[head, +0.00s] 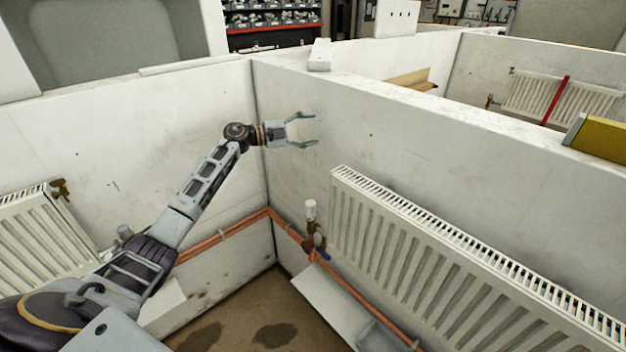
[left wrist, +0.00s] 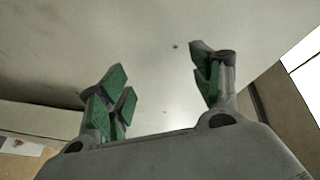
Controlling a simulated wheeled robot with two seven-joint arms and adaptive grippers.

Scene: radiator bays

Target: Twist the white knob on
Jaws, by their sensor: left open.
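The white knob (head: 310,208) stands upright on a brass valve (head: 315,240) at the left end of the right-hand radiator (head: 430,260). My left gripper (head: 308,130) is open and empty, above the knob and apart from it, in front of the white partition wall. In the left wrist view the gripper's green-padded fingers (left wrist: 160,90) are spread with only bare wall behind them. The knob does not show in that view. My right gripper is in neither view.
A copper pipe (head: 225,232) runs low along both walls of the corner. A second radiator (head: 40,240) hangs at the left. A white board (head: 325,300) leans below the valve. A yellow spirit level (head: 602,138) lies on the wall top. The space around the gripper is free.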

